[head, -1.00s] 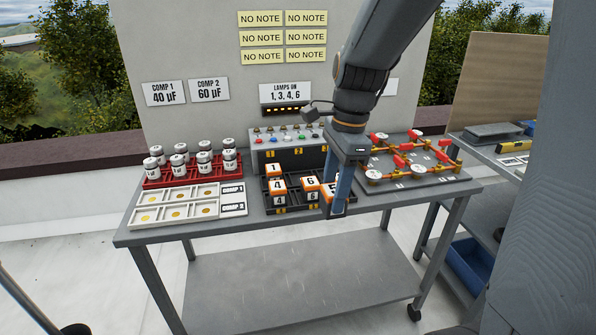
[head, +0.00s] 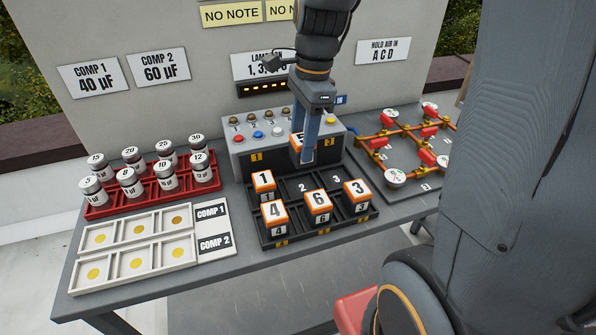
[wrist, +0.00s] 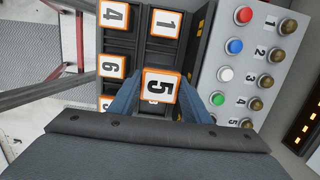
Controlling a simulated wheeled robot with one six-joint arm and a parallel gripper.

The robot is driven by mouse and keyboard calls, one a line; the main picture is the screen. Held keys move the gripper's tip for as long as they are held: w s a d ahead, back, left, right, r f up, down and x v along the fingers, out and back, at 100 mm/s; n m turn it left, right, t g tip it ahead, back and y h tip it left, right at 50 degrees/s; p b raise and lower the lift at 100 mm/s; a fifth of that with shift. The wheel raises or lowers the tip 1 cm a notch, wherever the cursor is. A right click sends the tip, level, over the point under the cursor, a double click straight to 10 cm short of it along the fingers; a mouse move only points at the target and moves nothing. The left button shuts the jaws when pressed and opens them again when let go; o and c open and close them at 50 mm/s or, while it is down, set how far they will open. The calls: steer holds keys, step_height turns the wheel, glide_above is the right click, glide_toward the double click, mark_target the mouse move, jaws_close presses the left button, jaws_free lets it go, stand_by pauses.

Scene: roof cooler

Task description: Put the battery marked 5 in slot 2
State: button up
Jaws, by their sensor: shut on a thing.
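The battery marked 5 (head: 296,143) is white with orange edges and held upright in my gripper (head: 306,160). It hangs above the back row of the black battery tray (head: 287,241), clear of it. In the wrist view the battery (wrist: 159,86) sits between my fingertips (wrist: 172,98), its 5 facing the camera. Slot 2 (head: 303,187) and slot 3 (head: 337,179) in the back row look empty. The battery marked 1 (head: 263,181) stands left of slot 2. Batteries 4 (head: 275,211), 6 (head: 318,201) and 3 (head: 357,190) stand in the front row.
A grey button box (head: 248,146) stands close behind the tray. A red rack (head: 150,200) of capacitors and a white component tray (head: 135,234) lie to the left. A panel of orange pipes (head: 400,133) is at the right. Clear table shows in front of the tray.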

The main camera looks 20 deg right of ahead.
mark_target(318, 198)
step_height(318, 198, down, 8)
steer(key=shift+s+f+p, duration=0.1)
steer(key=shift+f+p, duration=0.15)
steer(key=shift+p, duration=0.05)
stand_by(0.3)
steer(key=o, duration=1.3)
steer(key=shift+f, duration=0.15)
